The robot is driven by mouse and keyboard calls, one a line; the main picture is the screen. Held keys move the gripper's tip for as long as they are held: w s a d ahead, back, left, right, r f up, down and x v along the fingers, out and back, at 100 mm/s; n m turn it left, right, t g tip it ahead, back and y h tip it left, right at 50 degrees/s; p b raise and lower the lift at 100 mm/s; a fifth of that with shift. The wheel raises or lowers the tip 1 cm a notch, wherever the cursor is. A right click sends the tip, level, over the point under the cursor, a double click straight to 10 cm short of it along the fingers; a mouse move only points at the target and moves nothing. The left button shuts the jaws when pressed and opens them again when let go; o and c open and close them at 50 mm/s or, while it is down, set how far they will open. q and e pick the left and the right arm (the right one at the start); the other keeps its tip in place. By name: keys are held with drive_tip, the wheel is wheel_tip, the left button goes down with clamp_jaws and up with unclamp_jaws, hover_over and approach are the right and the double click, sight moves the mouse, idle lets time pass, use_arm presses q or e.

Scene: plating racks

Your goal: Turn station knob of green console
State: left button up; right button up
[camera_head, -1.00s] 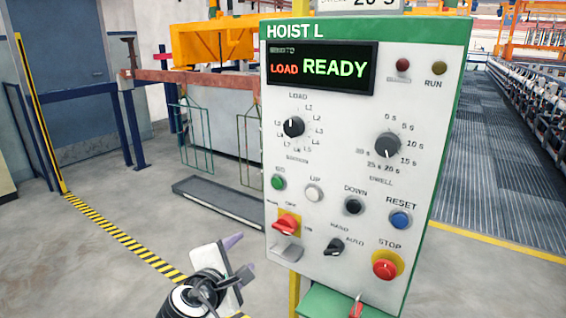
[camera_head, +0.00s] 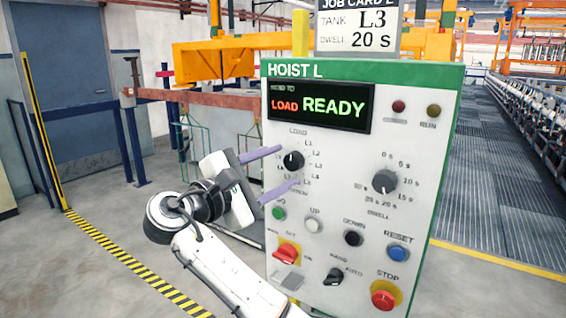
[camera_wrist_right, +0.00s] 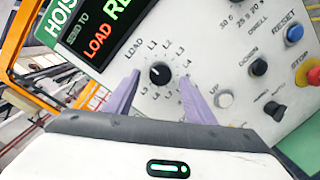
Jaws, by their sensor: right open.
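The green-trimmed console (camera_head: 345,70), labelled HOIST L, has a white panel. Its station knob (camera_head: 293,160) is black and round, ringed by labels LOAD and L1 onward; its white mark points up toward LOAD. The knob also shows in the right wrist view (camera_wrist_right: 159,74). My right gripper (camera_head: 281,168) is open, its two purple fingers above and below the knob in the head view. In the right wrist view the knob lies between the fingertips (camera_wrist_right: 160,84), with clear space on both sides. I cannot tell the remaining distance to the panel. My left gripper is out of view.
A dwell knob (camera_head: 384,182) is to the right. Below are a green button (camera_head: 278,213), white button (camera_head: 313,225), red switch (camera_head: 287,254) and red stop button (camera_head: 384,298). A job card (camera_head: 358,27) above reads L3, 20 S. The display (camera_head: 318,105) reads LOAD READY.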

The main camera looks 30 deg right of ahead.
drive_tip(key=shift+x, duration=0.95)
drive_tip(key=c, duration=1)
drive_tip(key=shift+c, duration=0.2)
